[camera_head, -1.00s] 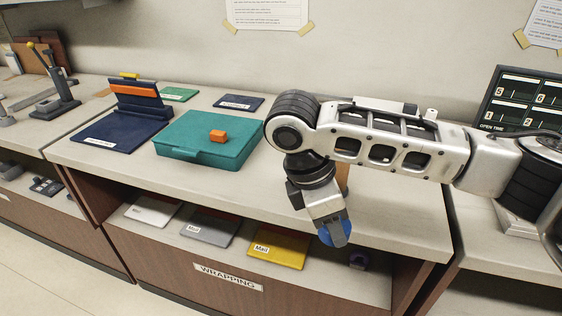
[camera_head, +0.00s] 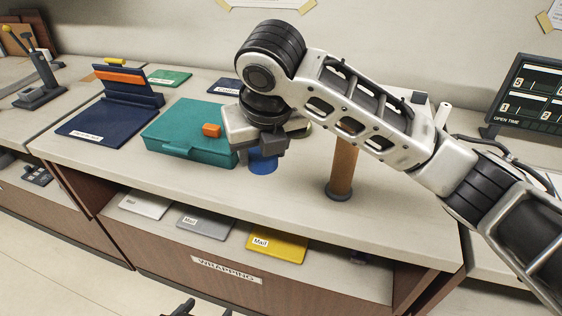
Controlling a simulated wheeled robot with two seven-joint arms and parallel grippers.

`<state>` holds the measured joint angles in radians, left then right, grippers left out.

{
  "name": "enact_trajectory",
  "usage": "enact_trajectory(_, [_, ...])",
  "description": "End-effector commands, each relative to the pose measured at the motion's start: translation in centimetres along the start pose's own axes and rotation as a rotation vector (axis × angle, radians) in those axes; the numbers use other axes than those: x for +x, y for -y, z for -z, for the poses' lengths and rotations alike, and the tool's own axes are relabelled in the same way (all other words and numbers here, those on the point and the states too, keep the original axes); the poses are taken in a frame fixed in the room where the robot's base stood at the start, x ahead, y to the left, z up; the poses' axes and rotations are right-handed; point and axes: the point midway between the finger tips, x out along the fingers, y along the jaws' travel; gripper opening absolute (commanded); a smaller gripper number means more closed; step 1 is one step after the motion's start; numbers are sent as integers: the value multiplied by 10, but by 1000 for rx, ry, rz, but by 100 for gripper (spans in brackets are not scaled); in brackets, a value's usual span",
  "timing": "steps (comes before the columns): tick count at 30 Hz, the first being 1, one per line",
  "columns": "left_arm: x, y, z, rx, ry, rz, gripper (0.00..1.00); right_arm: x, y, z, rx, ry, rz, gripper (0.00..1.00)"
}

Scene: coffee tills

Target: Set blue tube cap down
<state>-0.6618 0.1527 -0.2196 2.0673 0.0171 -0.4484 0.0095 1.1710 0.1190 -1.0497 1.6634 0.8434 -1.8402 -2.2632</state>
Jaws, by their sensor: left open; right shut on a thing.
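The blue tube cap (camera_head: 263,166) is in my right gripper (camera_head: 264,152), which is shut on it and points down. The cap is over the counter top (camera_head: 220,192), just right of the teal case. I cannot tell whether its underside touches the counter. A brown tube (camera_head: 343,165) stands upright on a dark end piece further right, partly hidden by my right arm. Only dark tips of my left gripper (camera_head: 182,308) show at the bottom edge, low in front of the counter; it is open and holds nothing that I can see.
The teal case (camera_head: 180,136) with an orange block (camera_head: 211,130) on it is close left of the cap. A navy stand (camera_head: 128,90) is further left. Yellow (camera_head: 277,246) and grey mailers lie on the shelf below. The counter between cap and tube is clear.

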Motion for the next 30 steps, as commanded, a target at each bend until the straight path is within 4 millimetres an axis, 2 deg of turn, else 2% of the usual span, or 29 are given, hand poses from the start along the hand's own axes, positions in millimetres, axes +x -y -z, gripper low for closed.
enact_trajectory(5, [-2, 0, 1, 2, 5, 1, 64, 32, 29, -26, 8, -5, 2, 16])
enact_trajectory(9, [-1, 0, -2, 2, 11, 1, 64, 65, 42, -32, 4, -5, 1, 16])
enact_trajectory(12, [-1, 0, -3, 2, 13, 1, 64, 82, 49, -36, 3, -3, 2, 16])
enact_trajectory(21, [-1, 0, -3, 1, 11, 2, 64, 105, 58, -41, 2, -3, 1, 16])
enact_trajectory(27, [-4, 0, 3, -2, 6, 4, 64, 129, 56, -30, 1, -2, 0, 16])
enact_trajectory(30, [-4, 0, 3, -5, 4, 5, 64, 131, 56, -30, 0, 0, 1, 16])
